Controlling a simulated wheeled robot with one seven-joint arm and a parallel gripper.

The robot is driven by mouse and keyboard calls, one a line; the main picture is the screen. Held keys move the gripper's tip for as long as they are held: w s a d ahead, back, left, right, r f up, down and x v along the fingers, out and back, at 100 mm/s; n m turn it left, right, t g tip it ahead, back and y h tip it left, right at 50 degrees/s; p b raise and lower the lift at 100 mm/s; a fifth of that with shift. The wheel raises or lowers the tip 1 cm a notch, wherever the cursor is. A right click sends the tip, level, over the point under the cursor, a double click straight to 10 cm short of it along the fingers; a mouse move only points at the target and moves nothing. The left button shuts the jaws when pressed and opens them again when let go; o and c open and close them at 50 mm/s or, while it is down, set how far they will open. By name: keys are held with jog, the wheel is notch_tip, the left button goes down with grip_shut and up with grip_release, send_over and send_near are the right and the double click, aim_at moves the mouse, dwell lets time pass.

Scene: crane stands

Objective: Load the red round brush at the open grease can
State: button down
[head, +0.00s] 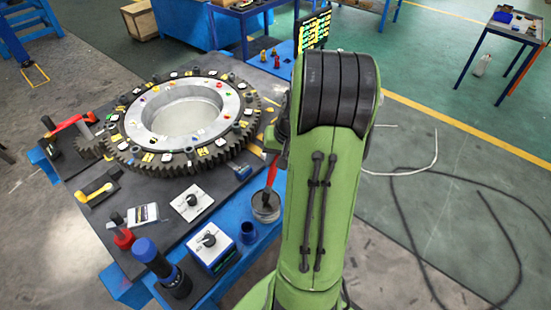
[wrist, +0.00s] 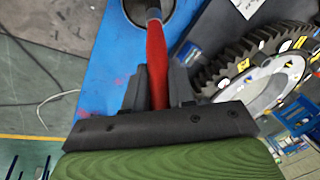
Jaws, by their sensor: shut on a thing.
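The red round brush (head: 271,174) points down, its dark lower end at the grease can (head: 266,214) on the blue bench edge. In the wrist view the red handle (wrist: 157,52) runs up from between the fingers of my gripper (wrist: 158,85), which is shut on it. The brush's metal collar and head reach over the round can opening (wrist: 172,8) at the top edge, partly cut off. How deep the bristles sit cannot be told. In the head view my green arm hides most of the gripper.
A large toothed ring (head: 118,148) with small parts fills the bench's middle. A blue cup (head: 249,233), a blue-and-white box with a knob (head: 212,250) and a dark blue-topped cylinder (head: 160,265) stand left of the can. Cables (head: 425,172) lie on the floor at right.

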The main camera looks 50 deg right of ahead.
jog(key=shift+f+b, duration=0.45)
jog(key=shift+f, duration=0.1)
dwell(1.4)
notch_tip(320, 180, up, 7)
jog(key=p, duration=0.6)
jog(key=shift+r, duration=0.15)
dwell(0.6)
